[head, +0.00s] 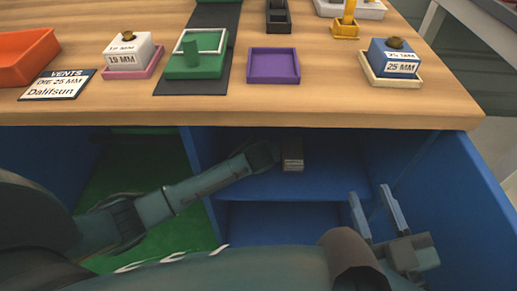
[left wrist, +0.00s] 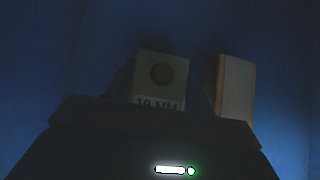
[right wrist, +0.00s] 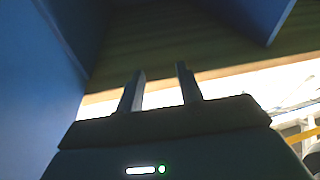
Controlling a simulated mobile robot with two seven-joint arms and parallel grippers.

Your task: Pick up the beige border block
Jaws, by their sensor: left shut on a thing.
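My left gripper (head: 262,155) reaches into the blue shelf compartment under the table top; its fingers are hardly visible. In the dark left wrist view, a pale block with a round dark knob and an MM label (left wrist: 160,80) sits centred between the fingers, and the gripper is shut on it. A beige block (left wrist: 233,88) stands just right of it, outside the grip. In the head view a greyish-beige block (head: 292,155) shows right of my left gripper. I cannot tell a border colour on the held block. My right gripper (head: 369,192) is open and empty.
The blue shelf (head: 320,183) surrounds my left gripper, with the table edge (head: 300,113) overhead.

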